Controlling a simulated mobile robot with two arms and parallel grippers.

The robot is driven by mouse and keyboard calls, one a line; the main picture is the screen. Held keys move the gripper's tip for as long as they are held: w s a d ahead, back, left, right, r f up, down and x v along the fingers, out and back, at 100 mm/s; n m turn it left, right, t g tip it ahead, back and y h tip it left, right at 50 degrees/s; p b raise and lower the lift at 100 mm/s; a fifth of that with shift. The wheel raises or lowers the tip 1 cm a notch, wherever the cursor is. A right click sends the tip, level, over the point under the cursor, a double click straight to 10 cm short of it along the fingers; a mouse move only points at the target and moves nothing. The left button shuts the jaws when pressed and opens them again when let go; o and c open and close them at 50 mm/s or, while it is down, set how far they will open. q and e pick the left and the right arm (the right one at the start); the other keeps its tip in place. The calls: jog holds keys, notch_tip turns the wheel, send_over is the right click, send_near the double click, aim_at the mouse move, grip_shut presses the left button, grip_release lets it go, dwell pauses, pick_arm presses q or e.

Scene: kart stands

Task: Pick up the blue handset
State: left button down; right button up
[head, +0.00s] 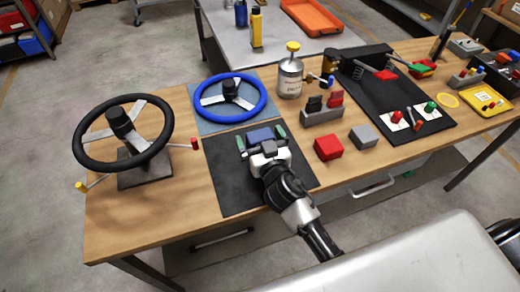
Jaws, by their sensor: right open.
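A blue block-like thing (260,135), which looks like the blue handset, lies at the back part of a dark mat (230,185) on the wooden bench. My right gripper (261,138) reaches over the mat from the front, open. Its green-tipped fingers stand one on each side of the blue thing. The gripper body hides the near part of it, and I cannot tell whether the fingers touch it. My left gripper is not in view.
A blue steering wheel (200,110) stands just behind the mat; a black wheel (77,140) is at left. To the right are a grey rack (322,117) holding dark and red pieces, a red block (328,148), a grey block (363,136) and a metal can (290,80).

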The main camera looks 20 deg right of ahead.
jog(key=shift+s, duration=0.1)
jog(key=shift+c, duration=1.3)
jog(key=shift+r, duration=0.1)
jog(key=c, duration=1.3)
